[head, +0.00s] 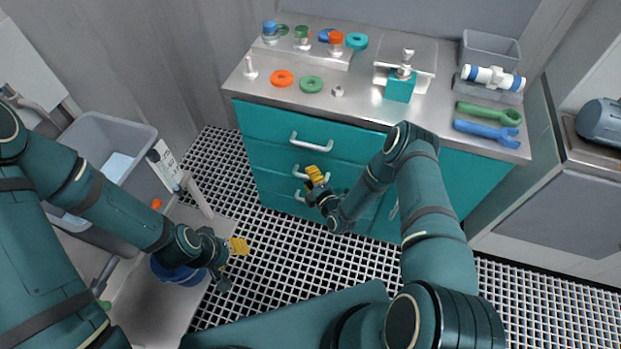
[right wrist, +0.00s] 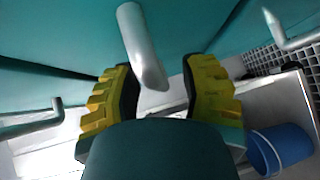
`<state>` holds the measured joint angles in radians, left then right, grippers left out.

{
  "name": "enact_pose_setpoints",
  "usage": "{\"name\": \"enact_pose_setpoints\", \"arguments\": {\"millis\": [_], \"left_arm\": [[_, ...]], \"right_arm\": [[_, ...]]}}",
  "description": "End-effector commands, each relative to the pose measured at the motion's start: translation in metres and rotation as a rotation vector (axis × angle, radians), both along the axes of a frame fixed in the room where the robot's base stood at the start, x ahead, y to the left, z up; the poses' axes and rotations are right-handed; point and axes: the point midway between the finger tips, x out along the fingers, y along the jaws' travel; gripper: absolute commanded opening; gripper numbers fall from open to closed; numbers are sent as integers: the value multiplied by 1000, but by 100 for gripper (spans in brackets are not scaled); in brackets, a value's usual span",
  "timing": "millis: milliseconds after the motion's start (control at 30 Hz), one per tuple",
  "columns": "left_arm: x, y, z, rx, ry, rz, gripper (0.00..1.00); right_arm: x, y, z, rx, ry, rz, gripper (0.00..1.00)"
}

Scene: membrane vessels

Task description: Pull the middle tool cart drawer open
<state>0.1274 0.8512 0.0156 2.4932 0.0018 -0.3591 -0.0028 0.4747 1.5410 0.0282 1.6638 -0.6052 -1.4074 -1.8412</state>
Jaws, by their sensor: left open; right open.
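The teal tool cart (head: 350,150) stands at the back under a metal top. Its left side has a stack of drawers with pale bar handles, all looking shut. My right gripper (head: 317,175) is open at the middle drawer's handle (head: 298,171) and partly covers that drawer. In the right wrist view, this handle (right wrist: 138,45) lies between the open yellow fingers of the gripper (right wrist: 165,95), with a gap on either side. The upper handle (head: 311,143) and lower handle (head: 299,196) are clear of it. My left gripper (head: 238,248) is open and empty, low at the left.
The cart top carries rings, capped vessels, a teal block fixture (head: 400,86), and green and blue wrenches (head: 487,132). A grey bin (head: 100,130) and a blue bucket (head: 180,273) stand at the left. The grated floor (head: 290,245) before the cart is open.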

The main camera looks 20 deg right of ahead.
Motion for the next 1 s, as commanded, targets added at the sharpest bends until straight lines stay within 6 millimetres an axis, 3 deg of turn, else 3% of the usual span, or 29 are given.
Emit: {"name": "enact_pose_setpoints", "arguments": {"millis": [200, 333, 767, 1000], "left_arm": [[0, 0, 0, 0, 0, 0, 47], [0, 0, 0, 0, 0, 0, 47], [0, 0, 1, 0, 0, 0, 47], [-2, 0, 11, -1, 4, 0, 47]], "right_arm": [[0, 0, 0, 0, 0, 0, 46], [0, 0, 0, 0, 0, 0, 1], [-1, 1, 1, 0, -1, 0, 0], [-22, 16, 1, 2, 4, 4, 0]]}}
